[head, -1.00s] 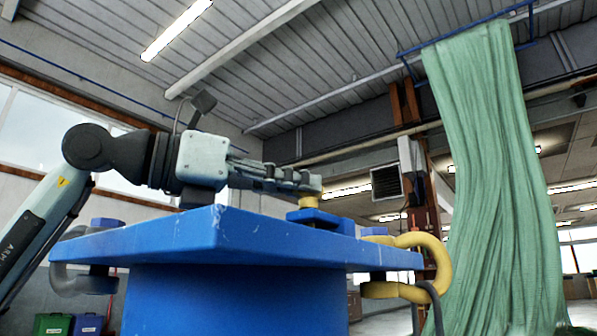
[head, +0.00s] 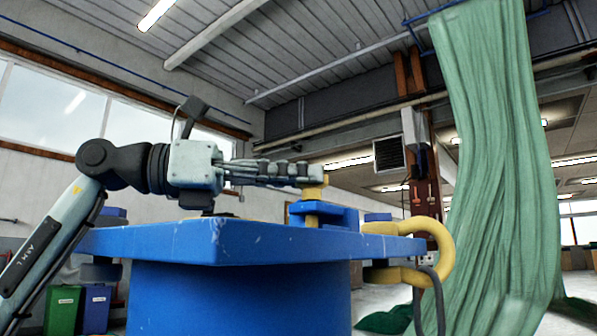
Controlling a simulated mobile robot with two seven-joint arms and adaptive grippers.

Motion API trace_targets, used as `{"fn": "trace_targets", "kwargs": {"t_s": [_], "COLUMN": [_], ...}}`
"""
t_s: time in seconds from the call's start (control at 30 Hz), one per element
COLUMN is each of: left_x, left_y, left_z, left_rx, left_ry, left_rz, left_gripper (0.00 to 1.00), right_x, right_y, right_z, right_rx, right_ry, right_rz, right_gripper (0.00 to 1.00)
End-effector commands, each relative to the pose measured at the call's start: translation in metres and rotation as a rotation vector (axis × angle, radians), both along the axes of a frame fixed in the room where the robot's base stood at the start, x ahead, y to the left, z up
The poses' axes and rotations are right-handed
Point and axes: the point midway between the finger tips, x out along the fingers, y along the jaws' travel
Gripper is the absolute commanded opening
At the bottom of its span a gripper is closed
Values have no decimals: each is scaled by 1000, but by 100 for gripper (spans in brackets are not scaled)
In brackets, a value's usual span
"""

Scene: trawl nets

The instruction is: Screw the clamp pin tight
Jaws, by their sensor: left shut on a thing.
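The clamp pin (head: 314,192) is a yellow-gold pin standing upright in a blue clamp (head: 340,213) on a blue plate (head: 240,243). Some of it shows above the clamp's upper arm and some in the clamp's gap. My left gripper (head: 316,176) comes in from the left, roughly level, and its fingers are shut on the top of the pin. The fingers hide part of the pin's head. Whether the pin's lower end presses on anything cannot be seen. My right gripper is not in view.
A yellow shackle (head: 444,248) with a dark rope hangs from the plate's right end, with a blue bolt head (head: 378,217) above. A green net (head: 497,180) hangs at the right. Green (head: 64,310) and blue bins (head: 95,308) stand low at the left.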

Motion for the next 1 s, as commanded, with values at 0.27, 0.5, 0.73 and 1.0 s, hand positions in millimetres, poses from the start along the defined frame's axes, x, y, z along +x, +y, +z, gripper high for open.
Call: {"fn": "trace_targets", "kwargs": {"t_s": [0.27,0.5,0.73,1.0], "left_x": [0,0,0,-7], "left_y": [0,0,1,37], "left_z": [1,1,0,0], "left_rx": [-3,-1,-1,-1], "left_ry": [-1,0,0,1], "left_rz": [1,1,1,5], "left_gripper": [0,30,30,30], "right_x": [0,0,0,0], "right_y": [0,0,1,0], "right_z": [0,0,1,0], "right_rx": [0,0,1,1], "right_ry": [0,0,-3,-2], "right_rz": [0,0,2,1], "right_gripper": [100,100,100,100]}}
